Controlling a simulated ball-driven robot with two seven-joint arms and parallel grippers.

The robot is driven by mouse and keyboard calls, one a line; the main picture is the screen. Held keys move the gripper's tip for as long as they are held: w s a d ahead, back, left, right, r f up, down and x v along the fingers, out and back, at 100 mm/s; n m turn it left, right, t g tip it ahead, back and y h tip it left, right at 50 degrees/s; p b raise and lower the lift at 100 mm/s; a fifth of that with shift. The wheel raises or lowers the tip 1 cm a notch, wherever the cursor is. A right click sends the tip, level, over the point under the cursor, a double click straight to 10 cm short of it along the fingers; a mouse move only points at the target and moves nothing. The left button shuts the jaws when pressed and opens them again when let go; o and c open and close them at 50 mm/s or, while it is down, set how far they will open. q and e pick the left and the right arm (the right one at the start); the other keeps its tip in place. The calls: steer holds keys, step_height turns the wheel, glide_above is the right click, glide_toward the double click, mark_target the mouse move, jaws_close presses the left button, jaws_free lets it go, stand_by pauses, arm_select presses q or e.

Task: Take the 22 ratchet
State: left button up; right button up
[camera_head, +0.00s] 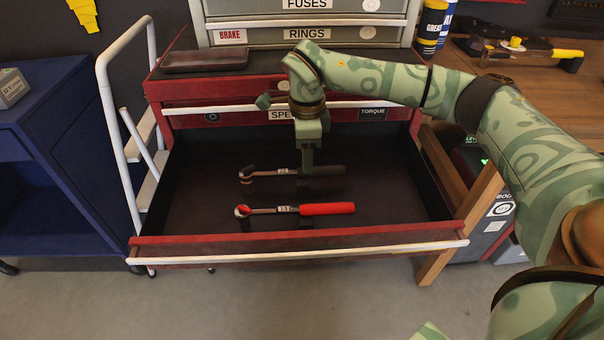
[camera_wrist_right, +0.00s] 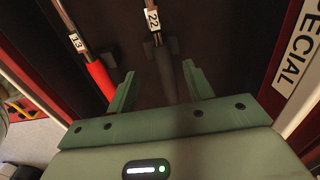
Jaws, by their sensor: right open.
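The 22 ratchet (camera_head: 262,172), with a dark handle and a small label reading 22, lies in the open red drawer. In the right wrist view the 22 ratchet (camera_wrist_right: 165,68) runs up between the fingers. My right gripper (camera_head: 307,165) points down at the 22 ratchet's handle. In the right wrist view my right gripper (camera_wrist_right: 158,88) is open, with one finger on each side of the dark handle. Whether the fingers touch it I cannot tell. My left gripper is not in view.
A 13 ratchet with a red handle (camera_head: 326,209) lies nearer the drawer front; it also shows in the right wrist view (camera_wrist_right: 100,78). The open drawer (camera_head: 390,236) has raised walls and a white front handle. A dark tray (camera_head: 205,60) sits on the cabinet top.

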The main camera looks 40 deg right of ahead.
mark_target(292, 173)
steer(key=f+b, duration=0.1)
steer(key=f, duration=0.2)
steer(key=f+b, duration=0.1)
steer(key=f, duration=0.1)
steer(key=shift+w+d+f+b, duration=0.15)
steer(key=shift+d+b, duration=0.15)
steer(key=shift+b, duration=0.05)
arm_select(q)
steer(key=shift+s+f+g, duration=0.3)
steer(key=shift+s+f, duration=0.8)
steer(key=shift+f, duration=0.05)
arm_select(e)
steer(key=shift+r, duration=0.2)
jaws_close()
